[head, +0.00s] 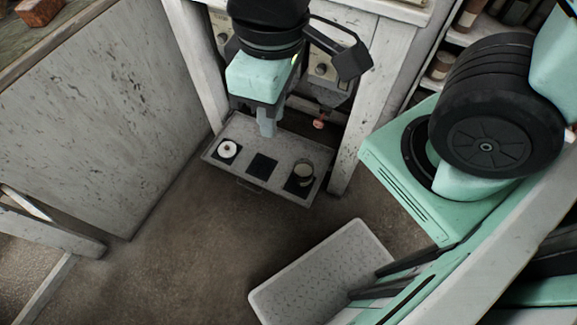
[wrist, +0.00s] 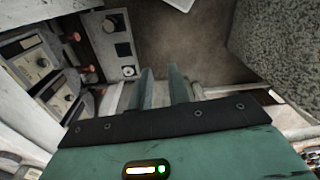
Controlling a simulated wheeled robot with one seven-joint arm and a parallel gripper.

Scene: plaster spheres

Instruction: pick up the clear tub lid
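My gripper (head: 267,130) hangs over the back of a grey pull-out tray (head: 233,184), above its surface. In the wrist view my gripper's two fingers (wrist: 163,72) stand apart with nothing between them. A round, pale-rimmed, see-through-looking piece (head: 304,171) sits on the right dark square of the tray. It may be the clear tub lid, but it is too small to be sure. In the wrist view it shows small at the tray's far end (wrist: 108,24). My gripper is apart from it, to its left and behind in the head view.
A white disc with a dark centre (head: 227,148) lies on the left dark square. The middle square (head: 262,164) is bare. White posts (head: 352,125) flank the tray. A pale speckled bin (head: 325,275) stands on the floor in front.

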